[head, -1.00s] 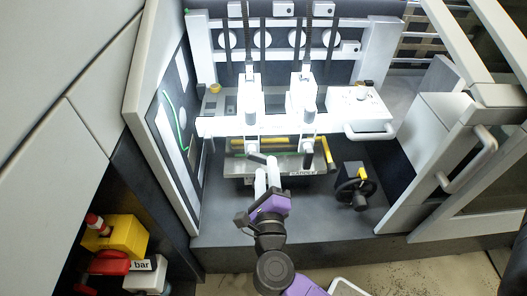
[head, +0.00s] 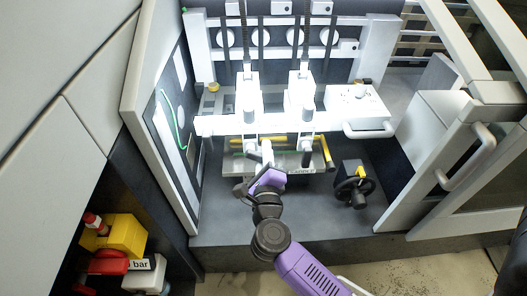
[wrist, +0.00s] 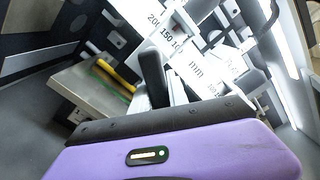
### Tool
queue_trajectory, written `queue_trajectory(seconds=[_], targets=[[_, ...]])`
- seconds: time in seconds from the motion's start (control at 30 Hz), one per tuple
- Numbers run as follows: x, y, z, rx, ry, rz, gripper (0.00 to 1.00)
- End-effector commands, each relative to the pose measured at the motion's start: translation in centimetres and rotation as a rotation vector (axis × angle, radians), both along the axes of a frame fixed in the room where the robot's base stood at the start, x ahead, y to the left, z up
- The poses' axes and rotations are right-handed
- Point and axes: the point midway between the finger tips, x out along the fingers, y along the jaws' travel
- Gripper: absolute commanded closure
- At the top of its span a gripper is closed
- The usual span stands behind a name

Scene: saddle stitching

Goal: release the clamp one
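Two white clamp units stand side by side on the white crossbar (head: 222,125) in the head view. The left clamp (head: 249,112) is above my gripper, and the right clamp (head: 305,98) is beside it. My gripper (head: 267,152), with a purple body and pale fingers, is at the lower end of the left clamp. The wrist view shows a black lever handle (wrist: 152,78) just beyond the purple body, close to the fingers. The fingertips are mostly hidden, so I cannot tell whether they are open or touch the handle.
A black handwheel (head: 356,188) is at the right of the dark machine floor. A yellow bar (head: 326,153) runs near the clamps. A white box with a handle (head: 360,108) sits right of the crossbar. A grey side wall (head: 140,90) bounds the left; an open door frame (head: 470,165) bounds the right.

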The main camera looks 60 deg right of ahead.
Motion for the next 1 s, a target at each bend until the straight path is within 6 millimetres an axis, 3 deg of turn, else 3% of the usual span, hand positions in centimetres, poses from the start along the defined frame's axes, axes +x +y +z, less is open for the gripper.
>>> queue_trajectory(seconds=[0.5,1.0], targets=[[-0.2,-0.1,1.0,-0.074,0.099,0.002,1.00],[-0.3,-0.2,0.7,-0.128,0.162,0.000,1.00]])
